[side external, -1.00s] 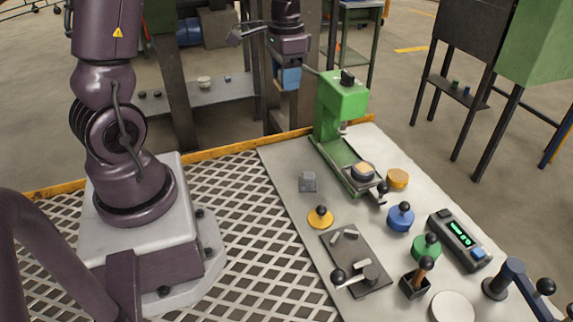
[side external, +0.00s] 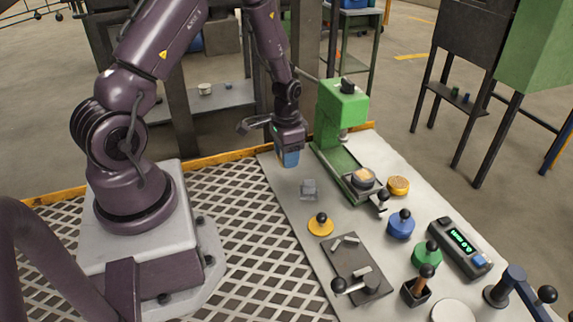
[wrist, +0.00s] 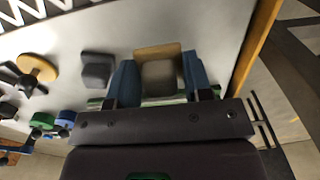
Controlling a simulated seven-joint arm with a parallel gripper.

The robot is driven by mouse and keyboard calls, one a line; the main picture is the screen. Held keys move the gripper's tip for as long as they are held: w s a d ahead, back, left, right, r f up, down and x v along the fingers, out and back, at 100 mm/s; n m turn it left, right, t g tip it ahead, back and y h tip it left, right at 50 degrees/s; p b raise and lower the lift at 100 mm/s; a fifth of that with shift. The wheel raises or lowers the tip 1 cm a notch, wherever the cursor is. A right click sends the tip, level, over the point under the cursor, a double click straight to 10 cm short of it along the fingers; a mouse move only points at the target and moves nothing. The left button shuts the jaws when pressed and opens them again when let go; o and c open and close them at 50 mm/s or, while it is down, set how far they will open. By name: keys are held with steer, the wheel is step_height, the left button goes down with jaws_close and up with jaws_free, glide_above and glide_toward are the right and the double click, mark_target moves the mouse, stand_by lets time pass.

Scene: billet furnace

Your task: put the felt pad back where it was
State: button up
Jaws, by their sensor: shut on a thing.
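My gripper (side external: 289,160) is low over the far left corner of the pale worktop, left of the green press (side external: 340,108). In the wrist view its blue fingers (wrist: 161,84) are closed on a grey-beige piece (wrist: 160,76), which I take to be the felt pad. A tan, squarish area (wrist: 158,51) shows just beyond it; I cannot tell if this is part of the same piece or something under it. In the side view the fingers hide the held piece. Whether it touches the worktop is unclear.
A small grey block (side external: 309,189) and a yellow knobbed disc (side external: 320,225) stand nearby. The press bed holds a round piece (side external: 363,178). An orange disc (side external: 398,186), blue knob (side external: 401,224) and dark plate (side external: 357,268) lie further right. The orange edge rail (side external: 235,154) runs behind.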

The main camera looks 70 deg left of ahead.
steer(key=shift+f, duration=1.6)
steer(key=shift+f, duration=0.1)
steer(key=o, duration=0.8)
steer(key=shift+o, duration=0.2)
step_height(320, 180, up, 12)
steer(key=shift+r, duration=0.1)
steer(key=s+d+r+t, duration=0.25)
steer(key=d+r, duration=0.35)
steer(key=r, duration=0.3)
steer(key=s+d+r+t, duration=0.1)
steer(key=s+d+r, duration=0.2)
steer(key=d+r, duration=0.45)
steer(key=s+d+r+t, duration=0.2)
steer(key=s+d+r, duration=0.1)
steer(key=s+r, duration=0.2)
steer(key=shift+s, duration=0.8)
